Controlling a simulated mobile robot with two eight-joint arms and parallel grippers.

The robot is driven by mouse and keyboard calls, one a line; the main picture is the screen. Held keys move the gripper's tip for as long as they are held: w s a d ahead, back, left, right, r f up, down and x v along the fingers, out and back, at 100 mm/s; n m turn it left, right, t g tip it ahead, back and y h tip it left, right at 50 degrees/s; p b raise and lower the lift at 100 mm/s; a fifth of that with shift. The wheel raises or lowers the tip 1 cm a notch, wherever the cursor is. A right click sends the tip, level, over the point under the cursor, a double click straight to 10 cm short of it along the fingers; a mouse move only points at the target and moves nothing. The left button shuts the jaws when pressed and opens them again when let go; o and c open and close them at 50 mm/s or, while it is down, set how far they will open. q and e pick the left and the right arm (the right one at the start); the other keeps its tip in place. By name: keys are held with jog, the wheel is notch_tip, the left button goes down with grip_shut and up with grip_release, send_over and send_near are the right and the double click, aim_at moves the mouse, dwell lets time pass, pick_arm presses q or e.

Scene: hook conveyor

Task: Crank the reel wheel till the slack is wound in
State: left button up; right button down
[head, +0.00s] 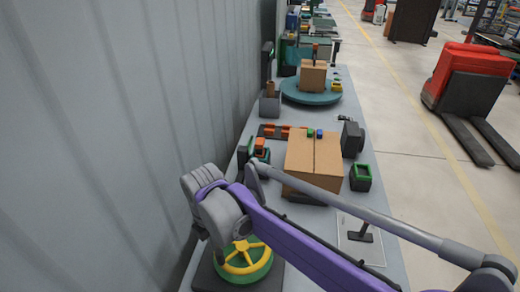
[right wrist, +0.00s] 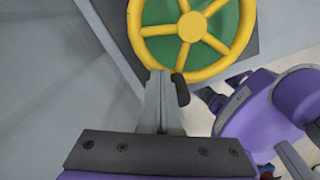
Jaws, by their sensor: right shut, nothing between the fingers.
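The reel wheel (head: 262,262) has a yellow rim and spokes over a green drum, low in the head view. It also shows at the top of the right wrist view, with its yellow hub (right wrist: 191,27). A short dark peg (right wrist: 180,90), which looks like the crank handle, stands at the rim's near edge. My right gripper (right wrist: 157,78) is shut and empty, its fingertips at the near rim just left of the peg. I cannot tell whether they touch the peg. In the head view my right wrist covers part of the wheel. My left gripper is out of view.
The wheel sits on a dark base on a long grey bench (head: 355,90) beside a corrugated wall (head: 130,130). Farther along are a cardboard box (head: 310,150), a green-rimmed bin (head: 360,177) and a teal turntable (head: 295,95). A red pallet truck (head: 470,80) stands on the floor.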

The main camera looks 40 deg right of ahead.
aim_at(244, 271)
jog(key=shift+s+a, duration=0.15)
jog(key=shift+s, duration=0.35)
jog(key=shift+s+a, duration=0.15)
jog(key=shift+s, duration=0.35)
jog(key=shift+s+d+p, duration=0.2)
jog(key=shift+s, duration=0.7)
jog(key=shift+s+d+p, duration=0.15)
jog(key=shift+s+d, duration=0.05)
jog(key=shift+s, duration=0.65)
jog(key=shift+s+d, duration=1.2)
jog(key=shift+s, duration=0.15)
